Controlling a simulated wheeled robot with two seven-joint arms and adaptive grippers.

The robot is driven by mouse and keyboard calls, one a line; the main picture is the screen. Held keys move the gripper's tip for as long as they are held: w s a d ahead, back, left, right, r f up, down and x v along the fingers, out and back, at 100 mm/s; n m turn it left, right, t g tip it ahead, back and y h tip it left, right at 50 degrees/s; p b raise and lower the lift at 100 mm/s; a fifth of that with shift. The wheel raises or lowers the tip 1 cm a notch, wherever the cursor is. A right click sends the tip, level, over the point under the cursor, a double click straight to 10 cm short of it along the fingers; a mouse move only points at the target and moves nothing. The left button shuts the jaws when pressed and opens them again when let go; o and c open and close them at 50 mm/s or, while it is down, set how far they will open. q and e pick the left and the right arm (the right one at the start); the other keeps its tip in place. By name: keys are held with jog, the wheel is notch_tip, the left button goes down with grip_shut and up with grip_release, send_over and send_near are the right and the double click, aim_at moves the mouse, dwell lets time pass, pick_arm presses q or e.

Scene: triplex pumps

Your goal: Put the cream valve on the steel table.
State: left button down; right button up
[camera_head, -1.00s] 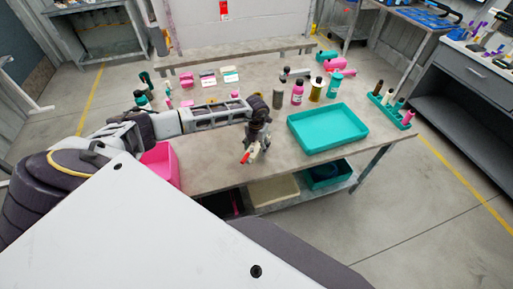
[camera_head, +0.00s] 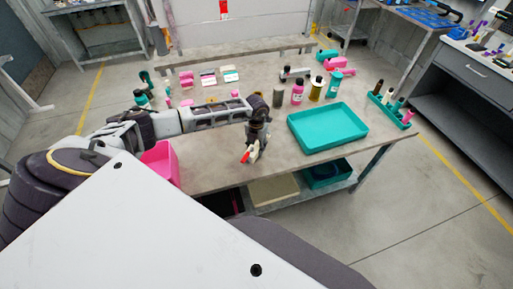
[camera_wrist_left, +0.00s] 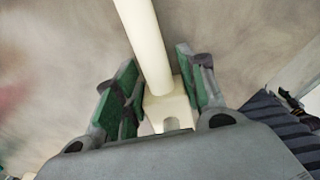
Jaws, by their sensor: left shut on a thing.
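The cream valve (camera_wrist_left: 150,45) shows in the left wrist view as a pale round bar running into a square block with a notch. My left gripper (camera_wrist_left: 161,97) is shut on it, with its green pads on both sides of the block. In the head view my left gripper (camera_head: 253,151) points down at the front part of the grey steel-legged table (camera_head: 210,171). A small pale piece with a red tip (camera_head: 246,156) shows at its fingers. I cannot tell whether the valve touches the tabletop. My right gripper is not in view.
A teal tray (camera_head: 302,146) lies right of the gripper. Several bottles (camera_head: 297,94) stand behind it, and a teal rack (camera_head: 407,124) is at the right edge. A pink bin (camera_head: 160,163) is at the left front.

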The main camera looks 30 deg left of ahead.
aim_at(257, 145)
pick_arm(q)
jog(key=shift+r, duration=0.1)
jog(key=shift+r, duration=0.75)
notch_tip(257, 145, up, 7)
jog(key=shift+f+b, duration=0.15)
jog(key=shift+b, duration=0.55)
jog(key=shift+r, duration=0.9)
